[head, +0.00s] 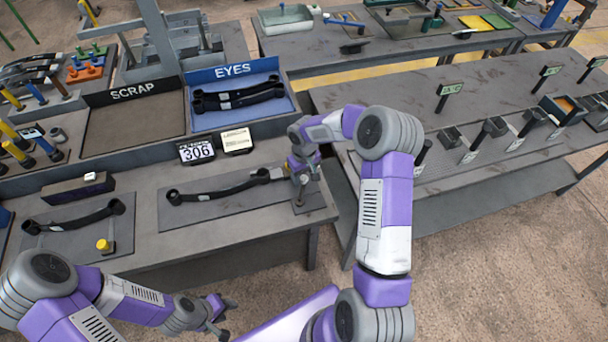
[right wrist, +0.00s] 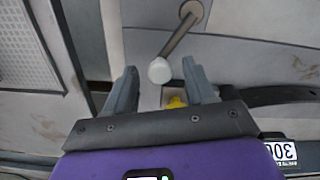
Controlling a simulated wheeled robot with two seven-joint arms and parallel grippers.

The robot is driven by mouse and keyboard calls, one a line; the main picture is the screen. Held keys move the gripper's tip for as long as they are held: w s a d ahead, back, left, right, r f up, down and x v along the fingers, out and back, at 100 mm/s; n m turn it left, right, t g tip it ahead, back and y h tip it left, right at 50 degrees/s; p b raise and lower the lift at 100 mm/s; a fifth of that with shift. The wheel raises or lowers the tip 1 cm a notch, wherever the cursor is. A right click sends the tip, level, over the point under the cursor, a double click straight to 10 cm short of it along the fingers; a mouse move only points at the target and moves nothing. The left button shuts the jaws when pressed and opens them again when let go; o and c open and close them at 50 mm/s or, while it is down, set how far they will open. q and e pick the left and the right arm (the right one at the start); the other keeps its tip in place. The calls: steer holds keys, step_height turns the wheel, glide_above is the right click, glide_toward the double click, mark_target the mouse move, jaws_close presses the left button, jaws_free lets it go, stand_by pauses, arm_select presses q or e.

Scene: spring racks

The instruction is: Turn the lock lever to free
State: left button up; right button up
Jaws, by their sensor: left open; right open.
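The lock lever (right wrist: 178,38) shows in the right wrist view as a dark metal rod with a pale rounded knob (right wrist: 159,70) at its near end. The rod slants up and right to another light rounded end. My right gripper (right wrist: 160,76) is open, with the knob between its fingertips in the picture; contact is not visible. In the head view my right gripper (head: 303,178) is low over the right end of the plate on the near bench, and the lever is mostly hidden there. My left gripper (head: 222,318) is open and empty in front of the bench.
A dark leaf spring (head: 222,191) lies on the plate left of my right gripper. Another spring (head: 75,217) lies further left near a yellow knob (head: 104,245). Behind stand the SCRAP tray (head: 135,125) and blue EYES tray (head: 272,108). Floor is clear at lower right.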

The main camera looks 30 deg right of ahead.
jaws_close()
